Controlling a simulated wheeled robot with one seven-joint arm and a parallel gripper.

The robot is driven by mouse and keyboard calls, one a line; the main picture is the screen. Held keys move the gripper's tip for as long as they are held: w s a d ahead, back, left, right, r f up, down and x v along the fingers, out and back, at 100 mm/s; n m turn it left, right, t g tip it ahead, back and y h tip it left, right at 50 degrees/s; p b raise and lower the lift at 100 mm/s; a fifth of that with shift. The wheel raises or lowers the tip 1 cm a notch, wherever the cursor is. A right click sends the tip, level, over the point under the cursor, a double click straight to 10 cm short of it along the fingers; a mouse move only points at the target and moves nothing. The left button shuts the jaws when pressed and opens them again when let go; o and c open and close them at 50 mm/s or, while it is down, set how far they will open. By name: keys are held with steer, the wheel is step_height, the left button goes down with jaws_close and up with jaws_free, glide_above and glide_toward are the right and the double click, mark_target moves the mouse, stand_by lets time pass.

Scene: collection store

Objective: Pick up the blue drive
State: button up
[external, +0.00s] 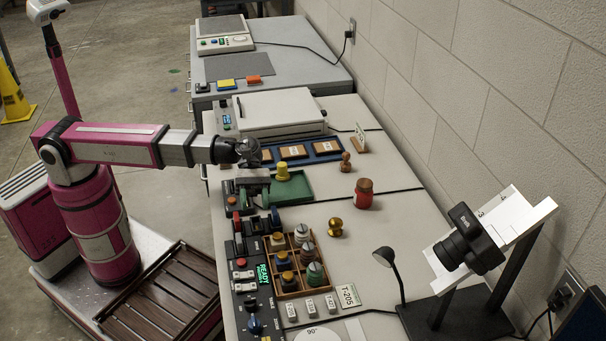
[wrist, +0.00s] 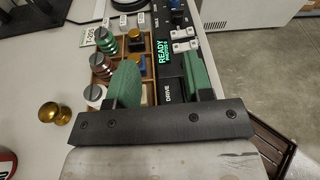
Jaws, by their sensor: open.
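My gripper (external: 254,196) is over the near worktable, above the upper end of the black control console (external: 240,285). In the wrist view its two green finger pads (wrist: 163,82) stand apart with nothing held between them. The console's face with the label DRIVE shows between and below them. I cannot clearly make out a blue drive. A small dark blue part (external: 275,218) shows on the console just below the gripper in the external view, and I cannot tell whether it is the drive. The gripper hides part of the console.
A lamp (external: 386,262) and camera stand (external: 450,305) are at the right. The table's middle right is clear.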

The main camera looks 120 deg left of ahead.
steer(key=y, duration=0.2)
glide_toward(274, 207)
steer(key=shift+w+d+f+m, duration=0.15)
steer(key=shift+w+d+m, duration=0.15)
steer(key=shift+w+d, duration=0.3)
steer(key=shift+g, duration=0.3)
steer(key=x, duration=1)
steer(key=shift+w+d+f, duration=0.15)
steer(key=shift+w, duration=0.1)
jaws_close()
